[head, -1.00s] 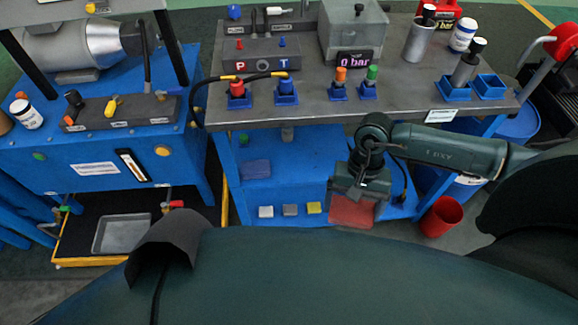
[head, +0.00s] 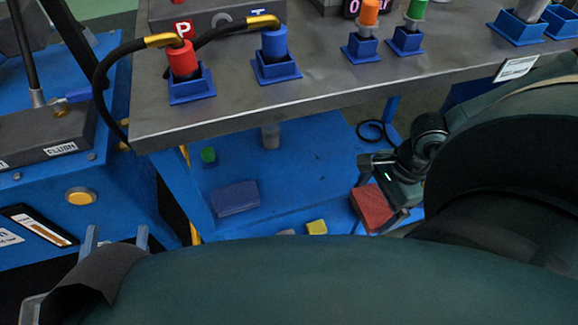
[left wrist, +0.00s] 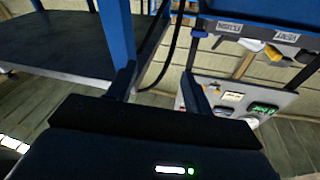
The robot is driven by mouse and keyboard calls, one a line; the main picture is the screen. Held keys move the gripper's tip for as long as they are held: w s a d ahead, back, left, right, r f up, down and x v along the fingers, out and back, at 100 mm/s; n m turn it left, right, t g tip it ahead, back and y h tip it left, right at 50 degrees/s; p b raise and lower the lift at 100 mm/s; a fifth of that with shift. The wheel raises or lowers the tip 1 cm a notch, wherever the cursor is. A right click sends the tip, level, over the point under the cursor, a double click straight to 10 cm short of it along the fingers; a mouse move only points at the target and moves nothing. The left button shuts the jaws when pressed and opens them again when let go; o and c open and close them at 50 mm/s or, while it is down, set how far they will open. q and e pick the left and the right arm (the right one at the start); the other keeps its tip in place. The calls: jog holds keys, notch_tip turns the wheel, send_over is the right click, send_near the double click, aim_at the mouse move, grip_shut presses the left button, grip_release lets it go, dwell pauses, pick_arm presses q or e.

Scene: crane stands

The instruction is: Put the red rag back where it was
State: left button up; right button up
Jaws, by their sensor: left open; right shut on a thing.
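The red rag (head: 371,207) is a flat red square at the right part of the blue lower shelf (head: 290,165), under the workbench. My right gripper (head: 378,210) reaches down to it from the right and is shut on it. Whether the rag touches the shelf is hard to tell. My left gripper (head: 116,238) is open and empty at the lower left, its fingertips just showing past my dark arm. Its two fingers also show apart in the left wrist view (left wrist: 159,88), with nothing between them.
A folded blue rag (head: 235,197) and a yellow block (head: 317,227) lie on the lower shelf. The grey bench top (head: 330,90) overhangs it, with red and blue hose couplings above. A blue unit (head: 110,190) stands at the left.

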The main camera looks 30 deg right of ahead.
jog(key=w+a+b, duration=0.2)
jog(key=w, duration=0.1)
jog(key=w+a+b, duration=0.2)
jog(key=w+b, duration=0.1)
jog(key=w, duration=0.1)
jog(key=w+a+b, duration=0.2)
jog(key=w+a, duration=0.1)
jog(key=w, duration=0.1)
jog(key=shift+w, duration=0.15)
jog(key=shift+w+a, duration=0.25)
jog(key=shift+w, duration=0.1)
jog(key=w+a, duration=0.1)
jog(key=w+a+b, duration=0.1)
jog(key=w, duration=0.1)
jog(key=shift+w+a, duration=0.1)
jog(key=shift+s+f+b, duration=0.2)
jog(key=shift+f+b, duration=0.3)
jog(key=shift+f, duration=0.25)
jog(key=shift+d, duration=0.2)
pick_arm(q)
jog(key=r+m+t+h, duration=0.1)
jog(key=r+h, duration=0.1)
jog(key=w+r+m+t+h, duration=0.1)
jog(key=r+h, duration=0.1)
jog(key=shift+w+d+r+m+h, duration=0.2)
jog(key=shift+r+m+h, duration=0.1)
jog(key=shift+h, duration=0.1)
